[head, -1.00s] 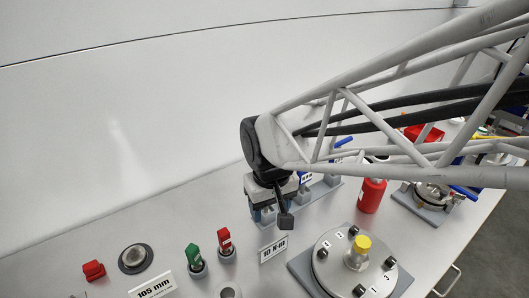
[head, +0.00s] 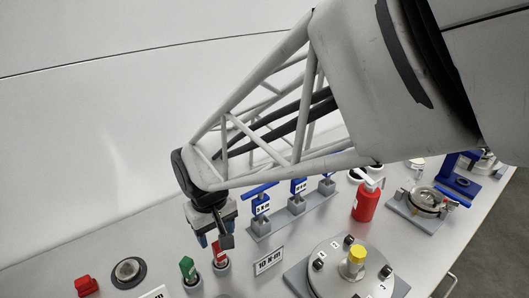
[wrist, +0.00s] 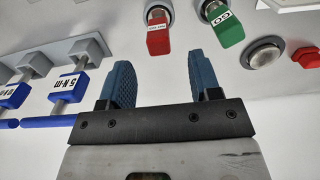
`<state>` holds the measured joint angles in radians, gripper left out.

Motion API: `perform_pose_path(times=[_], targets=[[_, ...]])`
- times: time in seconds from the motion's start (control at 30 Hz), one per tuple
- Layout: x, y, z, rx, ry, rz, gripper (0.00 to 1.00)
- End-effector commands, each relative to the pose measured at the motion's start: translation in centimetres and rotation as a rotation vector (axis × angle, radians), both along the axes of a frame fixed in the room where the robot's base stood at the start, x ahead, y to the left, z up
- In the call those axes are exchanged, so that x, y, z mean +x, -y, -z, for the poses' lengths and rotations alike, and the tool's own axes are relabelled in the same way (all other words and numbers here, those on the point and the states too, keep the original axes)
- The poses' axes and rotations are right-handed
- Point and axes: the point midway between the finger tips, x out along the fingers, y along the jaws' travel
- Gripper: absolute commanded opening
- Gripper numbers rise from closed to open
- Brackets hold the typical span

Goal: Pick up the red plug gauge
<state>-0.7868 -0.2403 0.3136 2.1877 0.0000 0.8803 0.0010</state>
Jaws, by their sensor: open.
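The red plug gauge (head: 220,252) stands upright in a grey round holder on the bench, partly hidden behind my gripper in the head view. In the wrist view the red gauge (wrist: 158,36) shows ahead of the fingers, roughly between them and apart from them. My gripper (head: 209,238) hangs above and beside the gauge. Its two blue fingers are open and empty in the wrist view (wrist: 163,75). The green gauge (head: 188,268) stands in its own holder just left of the red one; it also shows in the wrist view (wrist: 228,27).
Blue-handled torque tools (head: 262,204) stand in a grey rack to the right. A red bottle (head: 366,201) stands farther right. A red block (head: 86,286) and a round port (head: 128,271) are at left.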

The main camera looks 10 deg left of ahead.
Motion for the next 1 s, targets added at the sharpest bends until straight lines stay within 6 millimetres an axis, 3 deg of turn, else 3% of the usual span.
perform_pose_path(times=[0.4,0.83,1.0], targets=[[0.0,0.0,2.5,-0.001,-0.001,0.0,0.57],[0.0,0.0,3.0,-0.001,-0.001,0.0,0.57],[0.1,0.1,4.5,-0.002,-0.002,0.0,0.57]])
